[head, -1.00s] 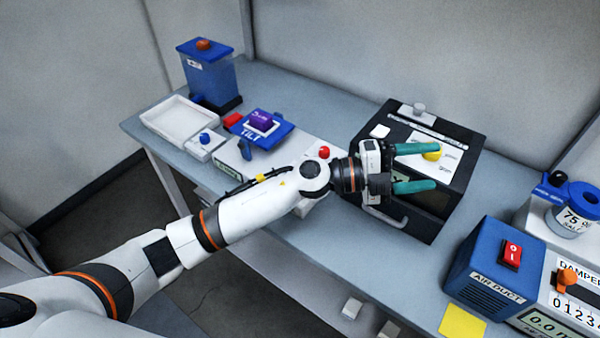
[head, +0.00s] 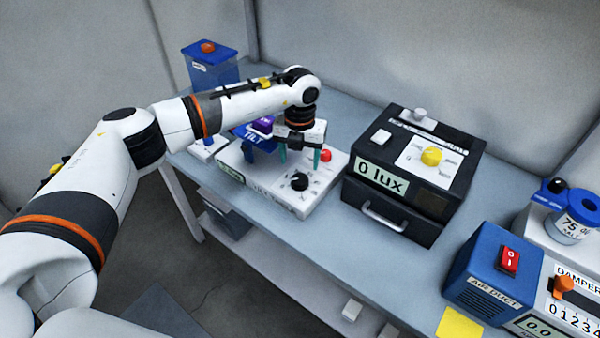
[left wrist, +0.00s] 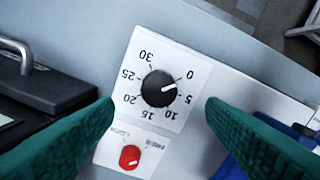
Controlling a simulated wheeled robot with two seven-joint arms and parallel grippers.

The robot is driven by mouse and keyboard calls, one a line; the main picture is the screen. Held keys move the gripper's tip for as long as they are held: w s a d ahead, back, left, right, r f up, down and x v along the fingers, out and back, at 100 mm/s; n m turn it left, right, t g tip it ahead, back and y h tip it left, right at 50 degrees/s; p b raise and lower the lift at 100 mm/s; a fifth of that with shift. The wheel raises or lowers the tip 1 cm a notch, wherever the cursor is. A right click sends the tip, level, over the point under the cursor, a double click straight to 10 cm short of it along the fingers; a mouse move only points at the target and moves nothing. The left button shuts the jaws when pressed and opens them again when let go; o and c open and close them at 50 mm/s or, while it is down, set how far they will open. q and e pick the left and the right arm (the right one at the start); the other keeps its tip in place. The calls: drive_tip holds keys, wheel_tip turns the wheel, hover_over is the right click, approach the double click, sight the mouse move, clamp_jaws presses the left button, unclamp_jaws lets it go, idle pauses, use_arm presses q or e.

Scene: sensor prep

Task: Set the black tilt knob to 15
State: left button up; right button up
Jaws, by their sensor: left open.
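The black tilt knob (head: 299,181) sits on the white tilt unit (head: 236,160). In the left wrist view the knob (left wrist: 158,88) is in a printed dial marked 0 to 30, its white pointer between 0 and 5. A red lock/free knob (left wrist: 130,158) is beside the dial; it also shows in the head view (head: 325,156). My left gripper (head: 300,156) points down over the unit, open and empty. Its teal fingers (left wrist: 160,125) are on either side of the dial, apart from the knob. My right gripper is not in view.
A blue TILT platform with a purple block (head: 263,125) is close to my left gripper. A black lux box (head: 446,182) with a handle stands to the right. The blue air duct unit (head: 490,262) is at front right. Bench surface in front of the lux box is clear.

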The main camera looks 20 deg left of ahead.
sight(300, 178)
use_arm(q)
wheel_tip(300, 178, down, 6)
drive_tip(key=shift+r+p, duration=0.1)
drive_tip(key=shift+p, duration=0.4)
drive_tip(key=shift+f, duration=0.6)
